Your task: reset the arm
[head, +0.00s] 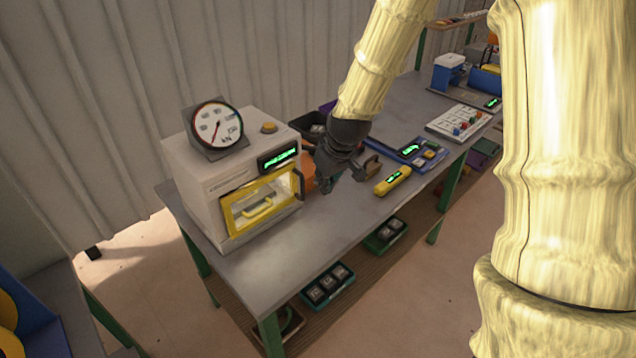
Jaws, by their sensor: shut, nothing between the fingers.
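My arm reaches in from the upper right, and my gripper (335,180) hangs above the grey workbench, just right of the press. My gripper is shut and empty. The white press (205,190) stands on the near left part of the bench. Its yellow-framed door (262,202) looks closed, and a pale block-like shape shows dimly behind the window. A round gauge (217,127) and a yellow-orange button (269,128) sit on top of the press.
The grey bench (290,250) is bare in front of my gripper. A yellow handheld device (393,180), a blue device (418,150) and a white panel (458,122) lie to the right. An orange object is partly hidden behind my gripper. Green trays (328,286) holding dark blocks sit on the lower shelf.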

